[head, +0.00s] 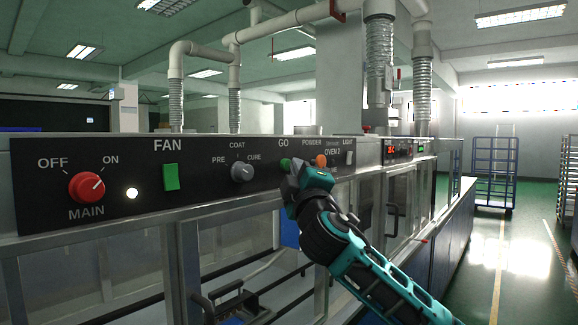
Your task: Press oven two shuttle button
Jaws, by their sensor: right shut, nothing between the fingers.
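The black control panel (205,180) runs along the front of the oven. An orange button (320,160) shows beside that lettering, just above my gripper. My left gripper is out of view.
The panel also carries a red MAIN knob (87,187), a green FAN switch (171,177), a grey PRE/CURE knob (242,172) and a white LIGHT switch (350,158). Glazed doors with handles lie below. Open floor and a blue cart (490,175) are at right.

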